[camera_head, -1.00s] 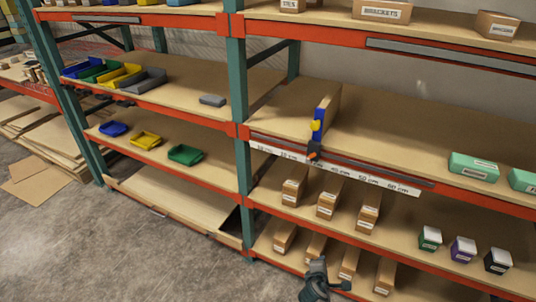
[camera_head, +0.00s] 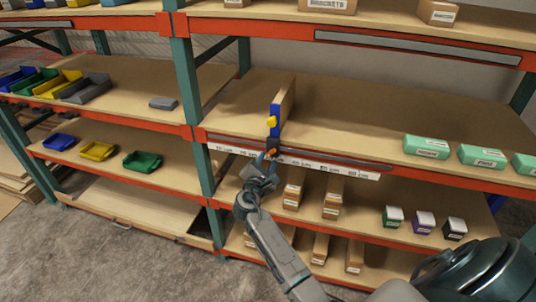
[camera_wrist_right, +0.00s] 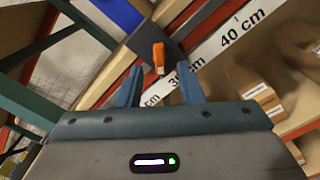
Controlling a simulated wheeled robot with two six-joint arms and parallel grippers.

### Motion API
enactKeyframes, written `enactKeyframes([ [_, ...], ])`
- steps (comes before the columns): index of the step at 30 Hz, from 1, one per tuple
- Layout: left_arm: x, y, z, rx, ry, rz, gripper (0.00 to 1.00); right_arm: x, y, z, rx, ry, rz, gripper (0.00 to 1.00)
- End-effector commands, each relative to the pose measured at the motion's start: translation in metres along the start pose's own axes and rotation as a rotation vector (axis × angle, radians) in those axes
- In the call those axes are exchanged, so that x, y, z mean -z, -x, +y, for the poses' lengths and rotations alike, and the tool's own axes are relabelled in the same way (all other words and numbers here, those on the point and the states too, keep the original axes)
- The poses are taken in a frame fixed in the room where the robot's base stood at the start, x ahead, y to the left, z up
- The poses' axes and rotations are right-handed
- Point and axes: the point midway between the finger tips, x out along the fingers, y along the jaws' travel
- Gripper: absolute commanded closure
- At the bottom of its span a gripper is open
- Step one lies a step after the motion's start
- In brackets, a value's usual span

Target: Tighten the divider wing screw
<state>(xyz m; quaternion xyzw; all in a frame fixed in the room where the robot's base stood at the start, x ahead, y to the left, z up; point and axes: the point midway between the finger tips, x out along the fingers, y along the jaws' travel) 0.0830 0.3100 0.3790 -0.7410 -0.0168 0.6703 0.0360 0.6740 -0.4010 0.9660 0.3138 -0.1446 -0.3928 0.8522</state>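In the right wrist view the wing screw (camera_wrist_right: 158,56) stands out from a dark block (camera_wrist_right: 152,42). My right gripper (camera_head: 265,160) is just below and in front of it. Its two fingers (camera_wrist_right: 161,76) are apart, with the wing screw just beyond the tips, roughly centred between them. My left gripper is not in view.
A white scale strip with centimetre marks (camera_head: 320,168) runs along the red shelf edge; it also shows in the right wrist view (camera_wrist_right: 228,42). Cardboard boxes (camera_head: 293,192) stand on the shelf below. Green boxes (camera_head: 426,147) stand farther right.

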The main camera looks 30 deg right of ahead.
Motion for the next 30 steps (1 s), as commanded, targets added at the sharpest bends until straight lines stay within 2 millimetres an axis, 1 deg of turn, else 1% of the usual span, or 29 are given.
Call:
enactKeyframes([
  [1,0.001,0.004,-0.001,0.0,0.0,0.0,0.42,-0.002,-0.008,0.002,-0.001,0.001,-0.001,0.66],
  [3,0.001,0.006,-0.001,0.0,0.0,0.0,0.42,-0.001,-0.016,0.001,-0.001,0.001,0.001,0.66],
  [6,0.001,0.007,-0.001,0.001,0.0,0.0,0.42,0.0,-0.023,0.001,-0.001,-0.001,0.001,0.66],
  [9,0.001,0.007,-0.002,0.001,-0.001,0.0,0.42,0.0,-0.026,0.0,0.0,-0.002,0.002,0.66],
  [16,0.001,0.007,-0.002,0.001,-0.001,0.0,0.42,0.001,-0.026,-0.001,0.0,-0.002,0.002,0.66],
  [17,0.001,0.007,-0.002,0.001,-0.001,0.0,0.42,0.001,-0.026,0.0,0.0,-0.002,0.002,0.7],
  [21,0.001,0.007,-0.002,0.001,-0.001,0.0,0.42,0.001,-0.026,0.0,0.0,-0.002,0.002,0.98],
  [22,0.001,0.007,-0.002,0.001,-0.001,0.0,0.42,0.001,-0.026,0.0,0.0,-0.002,0.002,1.0],
  [30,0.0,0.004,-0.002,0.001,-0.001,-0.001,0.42,0.002,-0.026,-0.001,0.0,-0.016,0.002,1.0],
])
